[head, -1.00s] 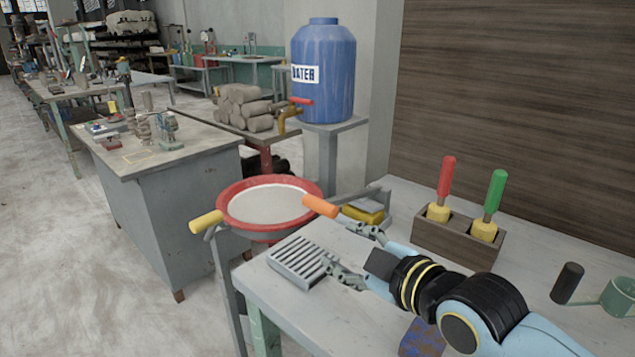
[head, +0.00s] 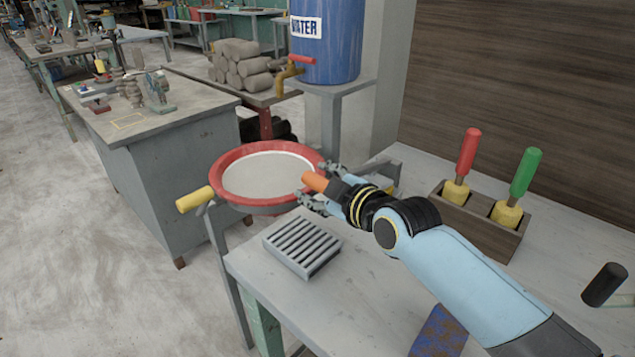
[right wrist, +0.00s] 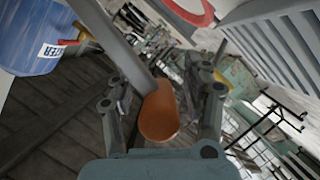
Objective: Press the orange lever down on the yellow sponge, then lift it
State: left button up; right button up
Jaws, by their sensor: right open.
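The lever's orange handle (head: 315,181) points out beside the red-rimmed basin. My right gripper (head: 317,184) is open around it, one finger on each side. In the right wrist view the orange handle (right wrist: 158,112) lies between the two open fingers (right wrist: 160,88), its end toward my palm and a grey bar running away from it. I cannot tell whether a finger touches it. My left gripper is not in view.
The red-rimmed basin (head: 228,155) has a yellow handle (head: 195,199) at its left. A slatted grey block (head: 302,247) lies on the table below my gripper. A wooden holder (head: 475,232) with red- and green-handled tools stands right. A blue water barrel (head: 335,45) is behind.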

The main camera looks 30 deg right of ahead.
jog(key=shift+w+f, duration=0.15)
jog(key=shift+w, duration=0.25)
jog(key=shift+s+a, duration=0.1)
grip_shut()
